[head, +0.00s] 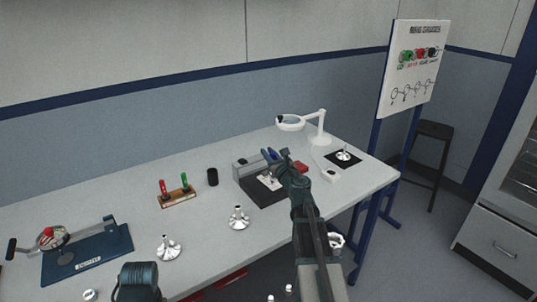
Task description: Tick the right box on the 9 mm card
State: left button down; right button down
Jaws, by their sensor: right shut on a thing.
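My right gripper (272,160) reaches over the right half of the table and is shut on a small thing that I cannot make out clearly. Dark blue shows at its tip. Just below the tip, a silver housing (268,181) stands on a dark block (262,198) with a grey box (245,166) at its back. I cannot pick out a 9 mm card or its boxes; the arm covers part of this area. My left gripper is out of view; only part of my left arm shows at the bottom.
Silver housings (238,218) (168,249) stand on the table (110,205). A wooden rack (178,198) holds green and red handled gauges, beside a black cup (212,177). A white magnifier lamp (318,128), a red item (301,167) and a dark mat (343,164) are right. A blue board (88,258) lies left.

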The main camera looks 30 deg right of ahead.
notch_tip(320, 180, up, 6)
jog(key=p, duration=0.5)
jog(key=shift+f, duration=0.15)
jog(key=shift+a, duration=0.1)
dwell(0.4)
